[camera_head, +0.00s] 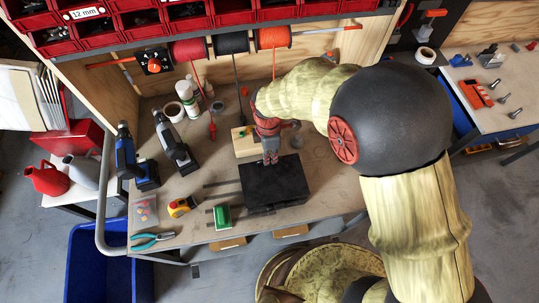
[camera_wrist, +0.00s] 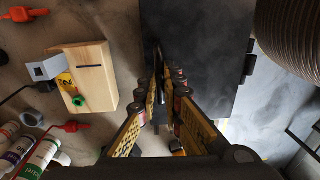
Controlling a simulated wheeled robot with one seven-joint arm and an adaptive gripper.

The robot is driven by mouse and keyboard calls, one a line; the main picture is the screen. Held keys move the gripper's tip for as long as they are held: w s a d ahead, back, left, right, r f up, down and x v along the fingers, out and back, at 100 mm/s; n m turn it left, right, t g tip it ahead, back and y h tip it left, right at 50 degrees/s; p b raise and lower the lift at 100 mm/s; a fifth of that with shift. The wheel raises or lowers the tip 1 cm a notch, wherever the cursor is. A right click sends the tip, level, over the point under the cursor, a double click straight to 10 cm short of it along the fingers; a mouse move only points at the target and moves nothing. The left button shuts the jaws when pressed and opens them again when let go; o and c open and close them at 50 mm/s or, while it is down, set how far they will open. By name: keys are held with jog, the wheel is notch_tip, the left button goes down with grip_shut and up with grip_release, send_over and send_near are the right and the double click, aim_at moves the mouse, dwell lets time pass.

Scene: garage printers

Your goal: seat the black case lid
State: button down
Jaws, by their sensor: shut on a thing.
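The black case lid (camera_head: 275,183) is a flat, dark, square panel on the workbench, in front of my gripper in the head view. In the wrist view the lid (camera_wrist: 205,50) fills the upper middle, with small dark tabs along its right edge. My gripper (camera_head: 270,158) points down at the lid's back edge. In the wrist view its fingers (camera_wrist: 163,88) are closed together on a thin black part at the lid's left edge. What lies under the lid is mostly hidden, and I cannot tell whether it sits flush.
A wooden block (camera_wrist: 85,75) stands beside the gripper. Two drills (camera_head: 135,160) stand at the left of the bench (camera_head: 325,190). A green box (camera_head: 222,217) and a yellow tool (camera_head: 181,206) lie near the front. Filament spools (camera_head: 231,43) hang behind. Bare bench lies right of the lid.

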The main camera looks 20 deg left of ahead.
jog(key=shift+f+b, duration=0.35)
jog(key=shift+f, duration=0.25)
dwell(0.4)
jog(key=c, duration=1.9)
grip_release()
jog(key=r, duration=1.2)
jog(key=shift+w+a, duration=0.25)
jog(key=shift+w, duration=0.15)
